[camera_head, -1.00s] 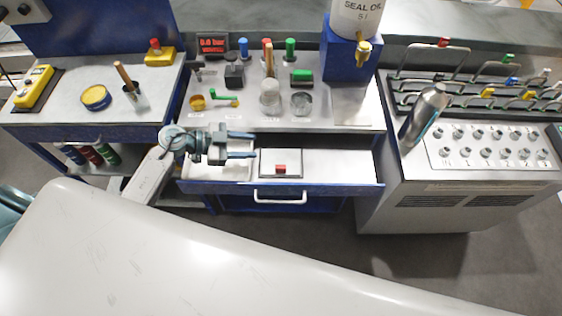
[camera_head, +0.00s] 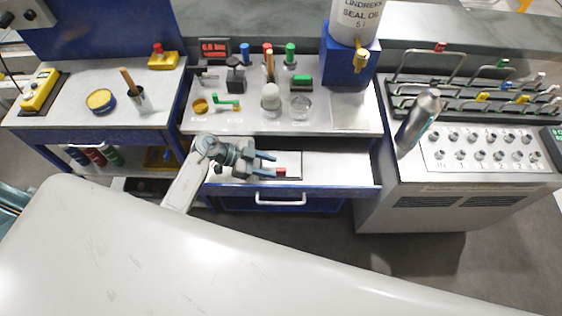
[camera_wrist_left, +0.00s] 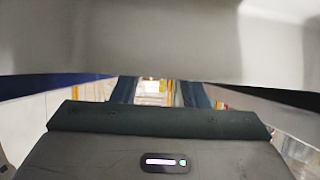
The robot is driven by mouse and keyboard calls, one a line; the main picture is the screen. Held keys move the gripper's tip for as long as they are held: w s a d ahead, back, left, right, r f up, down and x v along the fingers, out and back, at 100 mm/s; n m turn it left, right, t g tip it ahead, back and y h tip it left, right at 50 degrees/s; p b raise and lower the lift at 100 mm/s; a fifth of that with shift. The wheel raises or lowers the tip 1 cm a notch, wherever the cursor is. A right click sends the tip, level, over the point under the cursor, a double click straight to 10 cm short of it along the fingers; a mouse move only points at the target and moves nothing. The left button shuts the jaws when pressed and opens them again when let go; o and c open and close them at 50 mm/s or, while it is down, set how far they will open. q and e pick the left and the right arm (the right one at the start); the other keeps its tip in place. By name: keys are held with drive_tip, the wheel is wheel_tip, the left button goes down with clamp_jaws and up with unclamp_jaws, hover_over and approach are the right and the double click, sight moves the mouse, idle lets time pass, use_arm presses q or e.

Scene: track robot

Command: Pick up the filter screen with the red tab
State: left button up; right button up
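The filter screen (camera_head: 289,160) is a flat pale square plate with a dark edge, lying in the open drawer (camera_head: 335,167). Its red tab (camera_head: 281,172) is at its front edge. My left gripper (camera_head: 271,164) is over the drawer, with its two fingers apart and pointing right. The fingertips overlap the left part of the screen in the head view, just left of the red tab. I cannot tell whether they touch it. In the left wrist view the fingers (camera_wrist_left: 158,92) are apart; a grey surface fills the top, and the screen cannot be made out. My right gripper is not in view.
The drawer's front has a white handle (camera_head: 280,199). A silver cylinder (camera_head: 418,120) is at the right. A large white surface (camera_head: 200,260) fills the foreground.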

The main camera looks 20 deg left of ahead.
use_arm(q)
drive_tip(key=shift+x, duration=1.25)
drive_tip(key=shift+r, duration=0.1)
clamp_jaws()
drive_tip(key=shift+r, duration=0.1)
